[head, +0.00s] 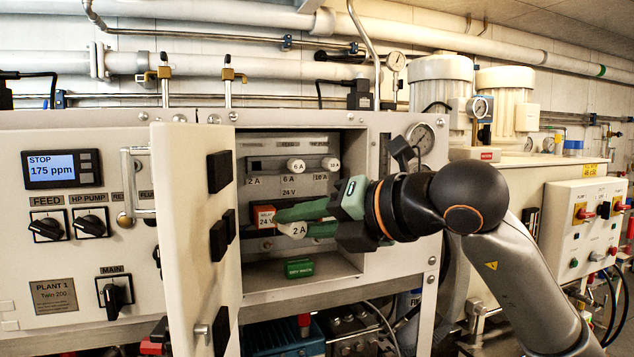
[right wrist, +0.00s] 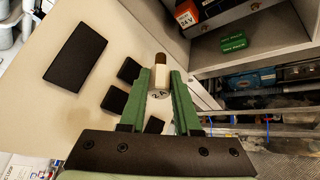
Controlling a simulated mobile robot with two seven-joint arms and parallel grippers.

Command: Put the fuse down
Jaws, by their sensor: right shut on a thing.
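A fuse marked 2 A (head: 297,230) is held between the green fingers of my right gripper (head: 287,220), in front of the open cabinet. In the right wrist view the fuse (right wrist: 161,76) shows a white body and a brown end beyond the fingertips (right wrist: 161,84). It appears clear of any surface. A small green tray (head: 299,268), its label apparently reading dry waste, sits on the cabinet floor below the gripper; it also shows in the right wrist view (right wrist: 233,42). My left gripper is not in view.
The cabinet door (head: 188,290) stands open left of the gripper. A 6 A fuse (head: 296,165) and a 10 A fuse (head: 331,164) sit in the upper row. A red-orange 24 V relay (head: 265,217) is behind the fingertips. Bare cabinet floor surrounds the green tray.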

